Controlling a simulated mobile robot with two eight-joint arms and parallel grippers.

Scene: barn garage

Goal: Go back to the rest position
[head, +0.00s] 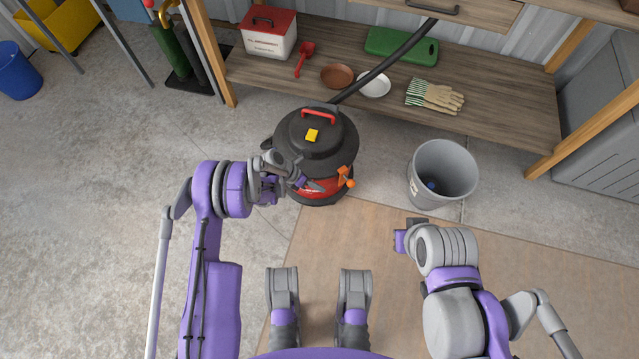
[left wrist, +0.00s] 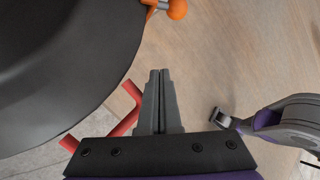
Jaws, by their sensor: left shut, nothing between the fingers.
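My left gripper (head: 312,187) is in front of the black and red shop vacuum (head: 320,142), near its front left side in the head view. In the left wrist view its two fingers (left wrist: 160,95) are pressed together with nothing between them. The vacuum's dark lid (left wrist: 60,60) fills the upper left of that view, with an orange latch (left wrist: 176,8) at its edge. I cannot tell whether the fingers touch the vacuum. My right gripper (head: 408,236) is low at the right in the head view, near the grey bin. Its fingers are not clear enough to judge.
A grey bin (head: 458,158) with a small blue thing inside stands right of the vacuum. Behind is a wooden shelf (head: 500,110) with gloves (head: 434,96), plates, a red scoop (head: 304,59) and a red-lidded box (head: 268,38).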

